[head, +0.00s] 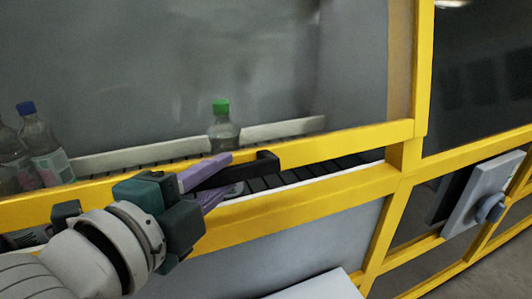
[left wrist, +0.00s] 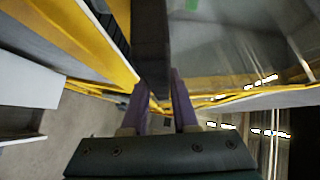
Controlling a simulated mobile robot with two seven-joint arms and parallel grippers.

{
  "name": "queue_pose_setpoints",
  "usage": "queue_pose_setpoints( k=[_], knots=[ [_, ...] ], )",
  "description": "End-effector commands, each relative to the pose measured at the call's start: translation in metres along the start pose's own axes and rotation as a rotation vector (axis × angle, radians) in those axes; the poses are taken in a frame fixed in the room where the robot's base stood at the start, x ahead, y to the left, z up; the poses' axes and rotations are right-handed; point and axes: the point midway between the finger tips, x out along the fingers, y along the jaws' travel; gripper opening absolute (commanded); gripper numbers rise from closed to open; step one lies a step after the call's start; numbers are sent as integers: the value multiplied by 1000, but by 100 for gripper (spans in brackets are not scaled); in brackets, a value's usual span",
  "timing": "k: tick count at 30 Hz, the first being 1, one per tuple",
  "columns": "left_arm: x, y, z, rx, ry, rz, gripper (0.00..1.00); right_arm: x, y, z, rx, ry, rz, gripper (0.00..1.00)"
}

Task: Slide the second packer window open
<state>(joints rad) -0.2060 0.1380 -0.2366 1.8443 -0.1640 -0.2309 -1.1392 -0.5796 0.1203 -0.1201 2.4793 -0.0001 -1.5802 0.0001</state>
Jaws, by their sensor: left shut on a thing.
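The packer window (head: 290,60) is a large clear pane with a yellow bottom rail (head: 340,142). A black handle (head: 265,162) sticks out from that rail. My left gripper (head: 232,171), with purple fingers, is shut on the handle; in the left wrist view the dark handle bar (left wrist: 151,45) runs between the fingers (left wrist: 160,88). Below the rail, a narrow gap shows dark conveyor slats above the fixed yellow frame bar (head: 310,193). The fingers hide part of the handle. My right gripper is in neither view.
Behind the pane, a green-capped bottle (head: 223,132) and blue-capped bottles (head: 45,150) stand by a pale guide rail (head: 285,128). A yellow upright (head: 423,65) stands right of the window. A grey box with a knob (head: 485,195) is mounted farther right.

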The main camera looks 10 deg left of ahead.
Motion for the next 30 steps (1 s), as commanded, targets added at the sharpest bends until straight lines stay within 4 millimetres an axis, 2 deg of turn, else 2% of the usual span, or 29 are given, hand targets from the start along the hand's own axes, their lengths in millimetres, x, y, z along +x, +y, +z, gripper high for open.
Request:
queue_pose_setpoints(
  k=[1,9,15,22,30],
  knots=[
    [-3,-44,-5,6,6,-18,0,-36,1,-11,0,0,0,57],
    [-4,-140,-5,6,7,-19,0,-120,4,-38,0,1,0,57],
    [-3,-200,-4,5,7,-20,0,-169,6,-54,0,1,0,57],
    [-2,-245,-4,2,7,-18,0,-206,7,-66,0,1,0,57],
    [-2,-265,-3,0,7,-16,0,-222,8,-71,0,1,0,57]
  ],
)
